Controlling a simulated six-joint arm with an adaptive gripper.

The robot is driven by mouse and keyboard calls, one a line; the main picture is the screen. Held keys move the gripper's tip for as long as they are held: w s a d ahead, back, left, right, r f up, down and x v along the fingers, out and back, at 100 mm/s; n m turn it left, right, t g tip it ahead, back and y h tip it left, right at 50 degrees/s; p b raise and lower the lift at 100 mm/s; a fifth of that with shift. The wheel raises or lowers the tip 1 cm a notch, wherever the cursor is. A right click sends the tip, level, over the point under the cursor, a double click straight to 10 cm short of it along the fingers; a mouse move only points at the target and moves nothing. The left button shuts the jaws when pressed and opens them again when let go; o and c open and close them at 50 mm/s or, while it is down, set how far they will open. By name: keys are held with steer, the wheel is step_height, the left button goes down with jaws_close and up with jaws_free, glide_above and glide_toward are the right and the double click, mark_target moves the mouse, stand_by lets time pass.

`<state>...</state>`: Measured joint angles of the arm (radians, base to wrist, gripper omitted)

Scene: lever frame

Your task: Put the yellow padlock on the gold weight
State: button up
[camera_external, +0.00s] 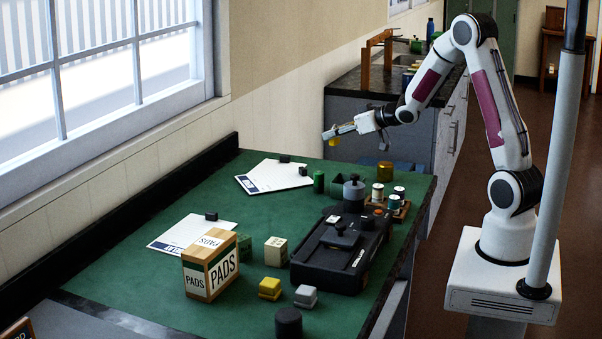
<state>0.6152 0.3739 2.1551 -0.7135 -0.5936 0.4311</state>
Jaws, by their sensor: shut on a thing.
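My gripper (331,133) is above the far part of the green table, pointing left. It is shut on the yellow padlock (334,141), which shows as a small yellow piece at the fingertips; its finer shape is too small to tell. The gold weight (385,172) is a short gold cylinder standing upright near the table's far right edge. The padlock is in the air, to the left of the gold weight and higher in the picture, apart from it. Nothing is seen on the weight's top.
A dark weight (354,190), a green cylinder (319,182) and a wooden rack of spools (390,203) stand near the gold weight. A black device (340,252), a PADS box (210,264) and a yellow block (269,288) are nearer.

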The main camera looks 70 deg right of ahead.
steer(key=shift+d, duration=0.15)
steer(key=s+d+r+m+h, duration=0.1)
steer(key=s+d+r, duration=0.1)
steer(key=s+d, duration=0.3)
steer(key=shift+d+r+h, duration=0.3)
steer(key=shift+d+r, duration=0.05)
steer(key=shift+d, duration=0.6)
steer(key=s+d+r, duration=0.2)
steer(key=s, duration=0.1)
steer(key=s+d, duration=0.1)
steer(key=s, duration=0.1)
steer(key=shift+s+r, duration=0.1)
steer(key=shift+r, duration=0.3)
steer(key=n+y, duration=0.4)
glide_above(386, 163)
steer(key=shift+a+r, duration=0.1)
steer(key=shift+f, duration=3.15)
steer(key=shift+f, duration=0.1)
